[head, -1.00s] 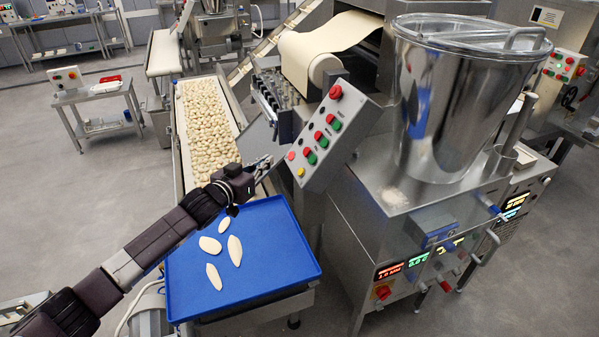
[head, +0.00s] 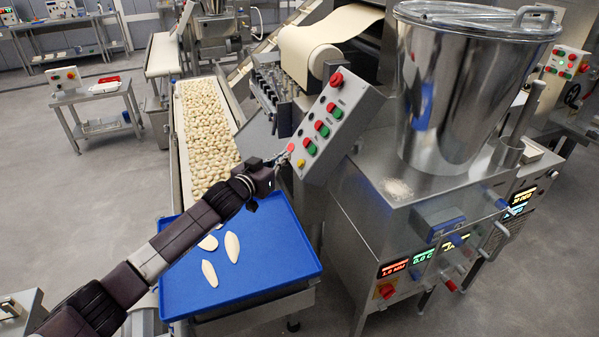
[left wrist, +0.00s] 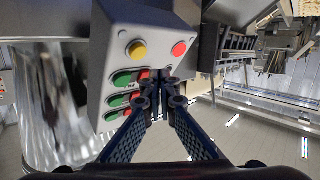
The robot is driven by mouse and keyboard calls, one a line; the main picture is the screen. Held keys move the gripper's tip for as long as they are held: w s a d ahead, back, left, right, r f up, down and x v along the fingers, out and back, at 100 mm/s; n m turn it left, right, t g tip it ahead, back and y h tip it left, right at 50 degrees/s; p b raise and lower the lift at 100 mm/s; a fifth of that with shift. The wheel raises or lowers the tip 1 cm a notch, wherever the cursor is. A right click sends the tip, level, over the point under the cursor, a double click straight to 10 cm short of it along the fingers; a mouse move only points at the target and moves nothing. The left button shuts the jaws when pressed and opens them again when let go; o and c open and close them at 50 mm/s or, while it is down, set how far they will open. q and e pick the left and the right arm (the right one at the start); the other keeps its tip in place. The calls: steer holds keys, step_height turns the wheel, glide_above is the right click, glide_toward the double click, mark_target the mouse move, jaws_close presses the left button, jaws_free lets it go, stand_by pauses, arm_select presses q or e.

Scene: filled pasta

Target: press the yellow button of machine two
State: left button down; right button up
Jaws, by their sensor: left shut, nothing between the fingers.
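The yellow button (head: 301,163) is at the lower end of a tilted grey control panel (head: 335,125). It also shows round and uncovered in the left wrist view (left wrist: 137,50), with a red button (left wrist: 179,48) beside it. My left gripper (head: 284,157) is shut and empty, close to the panel's lower left edge by the red and yellow buttons. In the left wrist view its fingertips (left wrist: 163,88) appear below the yellow button, overlapping the edge of the red and green rows. I cannot tell whether they touch the panel. My right gripper is not in view.
A blue tray (head: 270,270) with flat dough pieces lies below my left arm. A conveyor (head: 178,150) full of filled pasta runs behind it. A large steel hopper (head: 455,100) stands right of the panel. Open floor is at the left.

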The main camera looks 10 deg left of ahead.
mark_target(300, 163)
arm_select(q)
steer(key=shift+w+d+f+b, duration=0.4)
steer(key=shift+w+d+f, duration=0.15)
steer(key=shift+d, duration=0.2)
stand_by(1.0)
steer(key=shift+d+f, duration=0.1)
steer(key=shift+f, duration=0.05)
steer(key=shift+w+d+f, duration=0.1)
steer(key=shift+d, duration=0.1)
steer(key=shift+w+d+f+b, duration=0.2)
steer(key=shift+d+f+b, duration=0.05)
steer(key=shift+b, duration=0.1)
stand_by(0.7)
stand_by(0.3)
steer(key=shift+s+a+r+p, duration=0.4)
steer(key=shift+a+r+p, duration=0.15)
steer(key=shift+p, duration=0.3)
